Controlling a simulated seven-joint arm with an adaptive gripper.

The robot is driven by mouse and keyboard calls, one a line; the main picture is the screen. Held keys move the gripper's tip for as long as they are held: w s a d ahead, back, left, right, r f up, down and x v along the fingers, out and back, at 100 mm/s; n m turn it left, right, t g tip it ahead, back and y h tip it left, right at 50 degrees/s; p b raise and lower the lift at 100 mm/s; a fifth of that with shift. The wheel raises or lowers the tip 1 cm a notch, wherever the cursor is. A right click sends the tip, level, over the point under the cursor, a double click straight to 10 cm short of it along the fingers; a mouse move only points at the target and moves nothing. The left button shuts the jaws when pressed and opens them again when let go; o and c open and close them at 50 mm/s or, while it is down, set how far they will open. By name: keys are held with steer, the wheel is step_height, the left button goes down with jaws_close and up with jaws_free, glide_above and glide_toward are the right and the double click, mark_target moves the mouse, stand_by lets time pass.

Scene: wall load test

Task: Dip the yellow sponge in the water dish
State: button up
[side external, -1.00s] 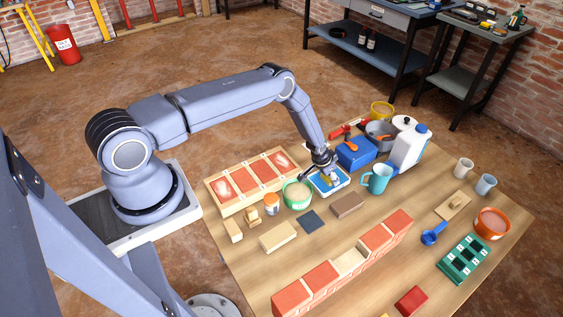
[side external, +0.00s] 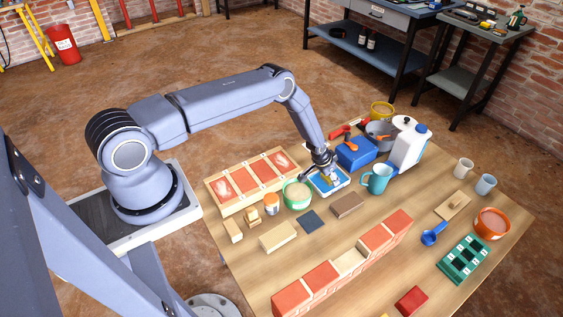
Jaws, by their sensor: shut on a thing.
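The water dish (side external: 344,187) is a shallow blue and white tray near the middle of the table. My gripper (side external: 329,179) points down over the dish and is shut on the yellow sponge (side external: 332,182). Only a small bit of yellow shows below the fingers, inside the dish's outline. The fingers hide most of the sponge, and I cannot tell whether it touches the water or the dish floor.
A green-rimmed tub (side external: 297,194) stands close left of the dish and a teal mug (side external: 376,178) close right. A blue box (side external: 356,152) stands behind. A brown block (side external: 347,204) lies in front, then a row of red bricks (side external: 320,279).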

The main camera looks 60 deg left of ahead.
steer(key=shift+r, duration=3.5)
steer(key=d+r+m, duration=0.1)
steer(key=d+r, duration=0.1)
steer(key=r, duration=1)
steer(key=d+r, duration=0.3)
steer(key=r, duration=0.9)
steer(key=s+r, duration=0.2)
steer(key=s, duration=0.7)
steer(key=s+d+r+n, duration=0.1)
steer(key=s, duration=0.8)
steer(key=shift+d+r, duration=0.25)
steer(key=shift+r, duration=0.15)
